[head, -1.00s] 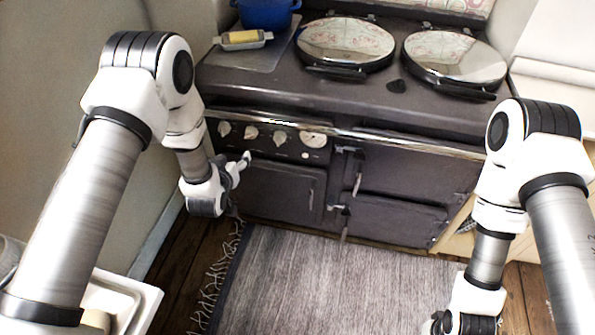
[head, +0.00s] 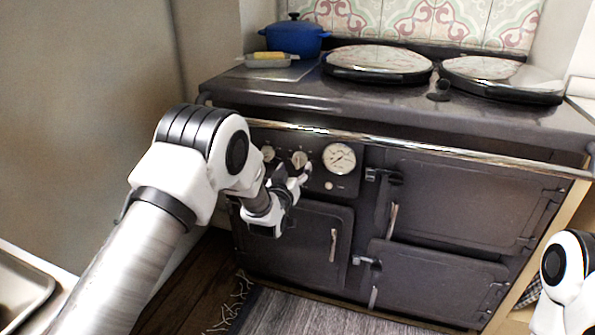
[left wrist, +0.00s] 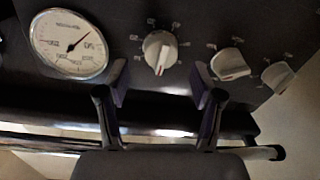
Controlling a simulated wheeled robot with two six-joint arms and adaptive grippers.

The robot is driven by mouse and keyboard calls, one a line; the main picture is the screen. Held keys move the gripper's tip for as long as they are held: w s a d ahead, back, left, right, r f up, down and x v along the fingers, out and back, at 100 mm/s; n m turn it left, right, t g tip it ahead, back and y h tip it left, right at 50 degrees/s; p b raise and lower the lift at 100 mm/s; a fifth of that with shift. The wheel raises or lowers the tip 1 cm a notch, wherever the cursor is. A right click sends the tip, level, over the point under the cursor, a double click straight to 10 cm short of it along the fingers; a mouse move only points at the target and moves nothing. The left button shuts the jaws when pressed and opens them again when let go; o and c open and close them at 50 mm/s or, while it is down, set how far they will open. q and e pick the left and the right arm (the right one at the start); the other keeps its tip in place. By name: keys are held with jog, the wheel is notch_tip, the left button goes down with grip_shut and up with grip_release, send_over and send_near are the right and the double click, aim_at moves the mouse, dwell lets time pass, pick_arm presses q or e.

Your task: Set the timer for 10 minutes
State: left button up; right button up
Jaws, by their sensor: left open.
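The range's control panel carries a round white dial gauge (head: 339,158) and white knobs in a row to its left. The knob nearest the gauge (head: 299,159) has numbers around it; which knob is the timer I cannot tell. My left gripper (head: 297,180) is open and empty, just in front of and below this knob. In the left wrist view, the picture is turned over: the gauge (left wrist: 69,44) is at left, and the knob (left wrist: 160,50) lies ahead between the open fingertips (left wrist: 160,84), apart from them. Two more knobs (left wrist: 230,64) are to its right. My right gripper is out of view.
A chrome rail (head: 400,146) runs along the range front above the panel. Oven doors with handles (head: 460,200) are below and to the right. A blue pot (head: 294,38) and a butter dish (head: 271,60) stand on top. A rug (head: 310,315) lies on the floor.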

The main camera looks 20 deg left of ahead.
aim_at(297, 164)
pick_arm(q)
jog(key=w, duration=0.3)
jog(key=shift+w+a, duration=0.1)
jog(key=shift+w, duration=0.1)
jog(key=c, duration=1.1)
jog(key=shift+c, duration=0.2)
jog(key=shift+m, duration=0.3)
jog(key=m, duration=0.4)
jog(key=shift+f, duration=0.1)
jog(key=m, duration=0.5)
jog(key=shift+t+h, duration=0.3)
jog(key=shift+m, duration=0.4)
